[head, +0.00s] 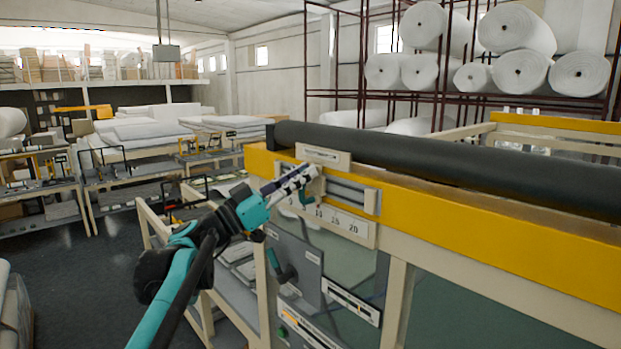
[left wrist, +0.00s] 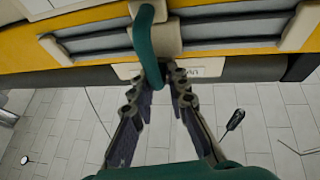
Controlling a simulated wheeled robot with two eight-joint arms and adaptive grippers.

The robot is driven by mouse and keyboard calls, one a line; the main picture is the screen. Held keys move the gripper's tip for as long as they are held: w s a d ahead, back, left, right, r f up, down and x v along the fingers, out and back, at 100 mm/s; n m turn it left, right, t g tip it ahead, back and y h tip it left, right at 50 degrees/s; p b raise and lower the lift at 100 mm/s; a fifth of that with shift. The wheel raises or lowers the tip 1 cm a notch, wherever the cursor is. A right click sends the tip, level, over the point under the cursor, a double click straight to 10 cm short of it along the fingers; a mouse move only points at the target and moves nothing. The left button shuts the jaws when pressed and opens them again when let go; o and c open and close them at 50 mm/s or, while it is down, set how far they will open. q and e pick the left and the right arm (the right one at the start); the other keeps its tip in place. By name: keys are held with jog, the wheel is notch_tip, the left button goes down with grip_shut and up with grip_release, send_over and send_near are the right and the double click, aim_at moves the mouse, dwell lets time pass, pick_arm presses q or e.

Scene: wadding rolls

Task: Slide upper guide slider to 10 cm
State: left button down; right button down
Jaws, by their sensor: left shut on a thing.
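The upper guide slider is a cream block (left wrist: 168,40) on two grey rails (head: 346,190), with a curved dark green handle (left wrist: 146,30). In the head view the handle (head: 307,197) hangs near the 5 mark of the scale plate (head: 330,219), which reads 0, 5, 10, 15, 20. The slider's exact reading is hidden by my gripper. My left gripper (head: 303,177) reaches in from the left; in the left wrist view its two fingers (left wrist: 165,82) are shut on the lower part of the handle. My right gripper is not in view.
A yellow beam (head: 480,222) carries the rails, with a long dark roller (head: 440,160) above. Below hang a grey panel (head: 294,262) with a handle and a lower scale (head: 352,302). White rolls (head: 520,72) fill a rack behind. Open floor (head: 105,260) lies to the left.

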pick_arm(q)
jog(key=shift+s+d, duration=0.15)
jog(key=shift+d, duration=0.05)
jog(key=c, duration=1.6)
grip_release()
jog(key=v, duration=1.2)
jog(key=shift+a, duration=0.1)
